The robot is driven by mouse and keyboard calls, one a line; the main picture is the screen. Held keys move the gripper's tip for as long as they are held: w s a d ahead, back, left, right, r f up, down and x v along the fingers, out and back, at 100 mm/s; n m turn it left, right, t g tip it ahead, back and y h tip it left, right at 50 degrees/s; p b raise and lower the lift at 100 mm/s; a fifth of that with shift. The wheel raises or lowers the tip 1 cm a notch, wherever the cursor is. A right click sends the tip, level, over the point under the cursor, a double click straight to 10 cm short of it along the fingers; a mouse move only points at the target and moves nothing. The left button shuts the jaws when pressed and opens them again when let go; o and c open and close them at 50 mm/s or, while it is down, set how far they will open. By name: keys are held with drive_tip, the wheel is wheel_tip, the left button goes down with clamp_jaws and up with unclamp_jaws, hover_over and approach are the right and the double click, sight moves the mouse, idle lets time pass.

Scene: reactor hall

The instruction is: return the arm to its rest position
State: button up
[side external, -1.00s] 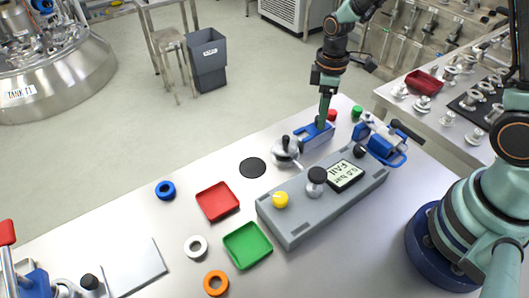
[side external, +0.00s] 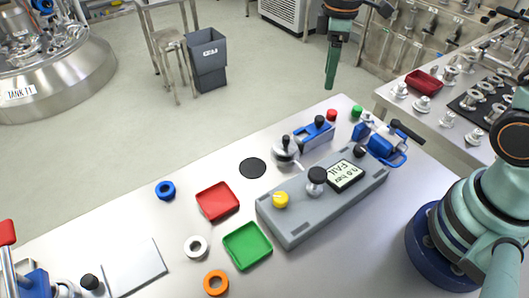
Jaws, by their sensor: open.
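My gripper (side external: 331,82) hangs in the air beyond the far edge of the steel table (side external: 140,220), high above it, with its fingers pointing down. It holds nothing that I can see, and the gap between its fingers is hard to make out from here. My base and shoulder stand at the right edge of the view. Below the gripper, a blue fixture with a black-knobbed lever (side external: 315,135) sits on the table, clear of the gripper.
A grey test box (side external: 290,225) has a display reading FAIL. A steel valve (side external: 284,150), a red tray (side external: 217,201), a green tray (side external: 247,246), a blue ring (side external: 166,190), a white ring (side external: 196,247) and an orange ring (side external: 216,283) lie around it. A blue clamp (side external: 381,146) stands at right.

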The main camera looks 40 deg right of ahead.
drive_tip(key=shift+r, duration=0.3)
drive_tip(key=s+d+r+m+t, duration=0.1)
drive_tip(key=s+r+m+t, duration=0.4)
drive_tip(key=s+m, duration=0.4)
drive_tip(key=shift+s+r+t, duration=0.3)
drive_tip(key=shift+s+r, duration=0.2)
drive_tip(key=shift+r, duration=0.35)
